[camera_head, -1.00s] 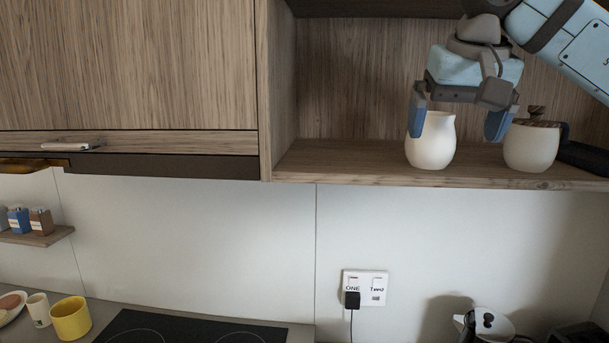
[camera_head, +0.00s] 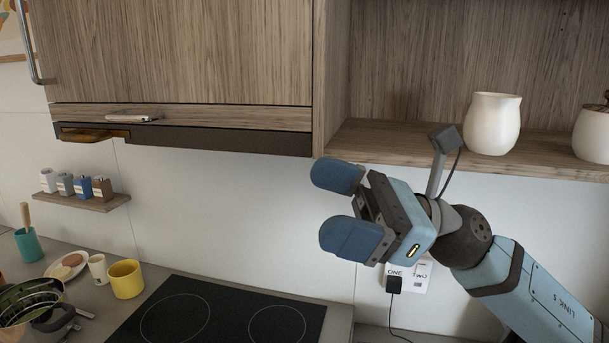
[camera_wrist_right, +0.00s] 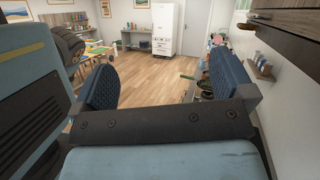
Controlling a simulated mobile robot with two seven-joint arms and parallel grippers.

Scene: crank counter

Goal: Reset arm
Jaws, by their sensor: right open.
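My right gripper (camera_head: 345,207) is open and empty in the head view, in front of the white wall below the open shelf. Its two blue finger pads point left and are apart. In the right wrist view the same gripper (camera_wrist_right: 160,88) shows its two dark blue fingers spread, with only the room's floor between them. My right arm comes in from the lower right. My left gripper is not in the head view.
A white pitcher (camera_head: 492,123) and a lidded pot (camera_head: 592,133) stand on the shelf (camera_head: 400,150). A cooktop (camera_head: 200,312), yellow mug (camera_head: 126,279) and bowl (camera_head: 30,308) are on the counter. A spice rack (camera_head: 85,200) is on the wall. Open floor (camera_wrist_right: 150,68) shows in the wrist view.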

